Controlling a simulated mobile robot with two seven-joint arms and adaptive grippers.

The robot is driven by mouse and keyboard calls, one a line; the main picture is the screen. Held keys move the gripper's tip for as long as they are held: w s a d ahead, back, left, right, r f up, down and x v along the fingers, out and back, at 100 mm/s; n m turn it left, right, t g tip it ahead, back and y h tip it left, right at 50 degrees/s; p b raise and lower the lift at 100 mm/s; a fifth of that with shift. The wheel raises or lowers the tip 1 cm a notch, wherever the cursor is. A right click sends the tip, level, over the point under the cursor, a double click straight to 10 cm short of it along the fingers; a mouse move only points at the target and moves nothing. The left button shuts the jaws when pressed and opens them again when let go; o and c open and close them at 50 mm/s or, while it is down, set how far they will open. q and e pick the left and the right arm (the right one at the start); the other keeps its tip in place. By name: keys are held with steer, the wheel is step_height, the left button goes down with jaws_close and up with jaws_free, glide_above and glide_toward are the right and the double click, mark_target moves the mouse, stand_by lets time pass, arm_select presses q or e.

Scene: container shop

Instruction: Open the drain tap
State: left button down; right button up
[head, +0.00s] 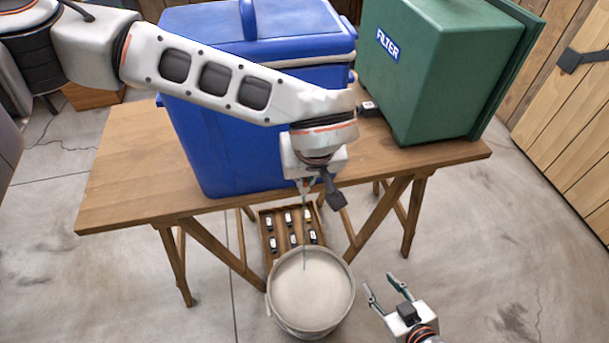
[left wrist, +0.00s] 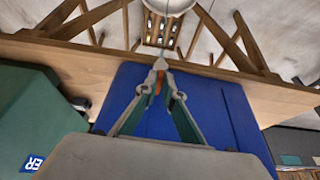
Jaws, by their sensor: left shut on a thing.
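A blue cooler (head: 215,130) stands on the wooden table, with its drain tap (left wrist: 160,65) low at the front edge. The tap is mostly hidden by my left gripper (head: 304,186), which is shut on it. In the left wrist view my left gripper (left wrist: 161,72) has its fingertips together at the tap, with a bit of orange between them. A thin bluish stream (head: 305,235) runs from the tap down to the pale round bucket (head: 311,326) on the floor. My right gripper (head: 386,291) is open and empty, to the right of the bucket.
A green box marked FILTER (head: 430,85) stands on the right of the table (head: 125,175). A wooden tray (head: 268,240) with several small dark pieces lies below the table, behind the bucket. The floor on the right is clear.

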arm_select(q)
steer(key=shift+w+r, duration=0.1)
stand_by(0.4)
steer(key=c, duration=2.2)
jaws_free()
steer(key=v, duration=1.2)
steer(key=shift+d, duration=0.1)
